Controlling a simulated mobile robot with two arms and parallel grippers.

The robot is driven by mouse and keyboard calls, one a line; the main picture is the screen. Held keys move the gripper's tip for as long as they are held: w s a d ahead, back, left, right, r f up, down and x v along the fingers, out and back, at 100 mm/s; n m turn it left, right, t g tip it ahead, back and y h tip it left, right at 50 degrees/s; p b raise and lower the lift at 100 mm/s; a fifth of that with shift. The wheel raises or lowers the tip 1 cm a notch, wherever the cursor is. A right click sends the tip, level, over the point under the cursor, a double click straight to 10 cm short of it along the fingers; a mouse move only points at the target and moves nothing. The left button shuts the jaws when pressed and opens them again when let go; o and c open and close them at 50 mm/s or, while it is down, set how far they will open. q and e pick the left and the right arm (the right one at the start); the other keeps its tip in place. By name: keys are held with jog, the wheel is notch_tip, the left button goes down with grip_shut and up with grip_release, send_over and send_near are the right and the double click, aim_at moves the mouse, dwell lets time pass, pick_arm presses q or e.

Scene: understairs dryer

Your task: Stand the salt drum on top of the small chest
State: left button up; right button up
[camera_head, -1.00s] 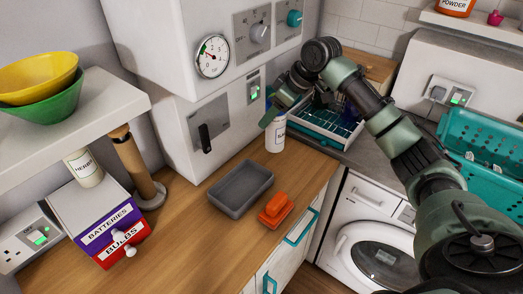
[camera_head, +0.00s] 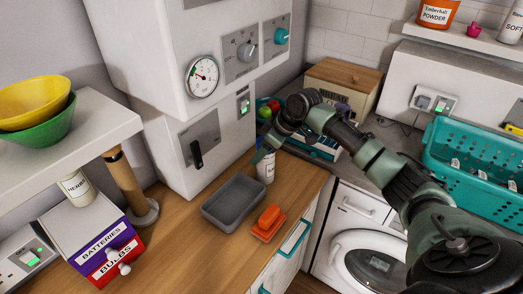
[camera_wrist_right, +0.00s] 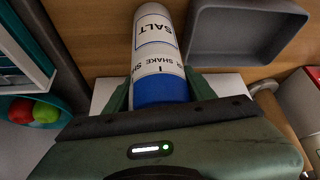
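The salt drum (camera_head: 265,170) is a white cylinder with dark lettering, near the right end of the wooden worktop, beside the grey tray. The right wrist view shows its SALT label and blue band (camera_wrist_right: 158,60). My right gripper (camera_head: 262,154) has its fingers against both sides of the drum at the blue end and appears shut on it. Whether the drum's base touches the worktop is unclear. The small chest (camera_head: 75,213), with drawers marked BATTERIES and BULBS, stands at the left under a shelf. My left gripper is not in view.
A wooden post (camera_head: 127,185) stands right of the chest. A white jar (camera_head: 76,188) is behind it; the shelf (camera_head: 95,130) overhangs.

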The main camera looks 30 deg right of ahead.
jog(key=o, duration=0.3)
jog(key=shift+r, duration=0.15)
